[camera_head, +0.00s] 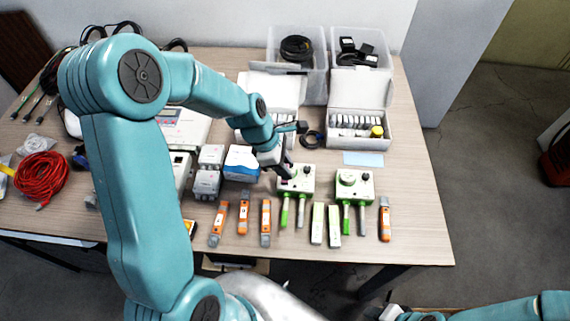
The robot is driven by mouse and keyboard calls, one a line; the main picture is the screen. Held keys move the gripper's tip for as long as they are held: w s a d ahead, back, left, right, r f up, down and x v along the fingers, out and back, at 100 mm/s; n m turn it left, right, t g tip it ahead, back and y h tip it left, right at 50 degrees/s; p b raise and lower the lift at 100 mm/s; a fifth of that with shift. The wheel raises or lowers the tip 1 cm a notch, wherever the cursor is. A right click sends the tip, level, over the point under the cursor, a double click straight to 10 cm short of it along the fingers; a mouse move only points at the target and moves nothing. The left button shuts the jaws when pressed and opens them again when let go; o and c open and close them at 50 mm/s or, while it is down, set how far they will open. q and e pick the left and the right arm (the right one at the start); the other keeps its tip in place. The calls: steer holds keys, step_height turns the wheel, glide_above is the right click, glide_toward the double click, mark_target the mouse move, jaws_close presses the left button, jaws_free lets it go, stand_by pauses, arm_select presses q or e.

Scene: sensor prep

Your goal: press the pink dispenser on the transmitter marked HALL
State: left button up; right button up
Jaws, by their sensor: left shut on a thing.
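My left gripper (285,169) reaches down at the near-left transmitter (303,185), a white and green box with green and grey prongs toward the front. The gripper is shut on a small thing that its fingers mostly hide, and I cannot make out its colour. A second transmitter (361,189) of the same kind stands to the right with a pale round piece on top. The markings are too small to read, so I cannot tell which one is HALL. No pink dispenser shows clearly.
Several orange sticks (265,223) and two white sticks (334,226) lie in front. A blue and white box (242,163) stands left of the gripper. An open white box (361,138) and clear bins (298,48) stand behind. Red cable (40,178) lies at left.

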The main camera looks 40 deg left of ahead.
arm_select(q)
steer(key=shift+f+b, duration=0.35)
steer(key=shift+f, duration=0.45)
stand_by(1.3)
steer(key=shift+r, duration=0.1)
step_height(320, 180, up, 8)
steer(key=p, duration=0.7)
steer(key=shift+p, duration=0.35)
stand_by(0.5)
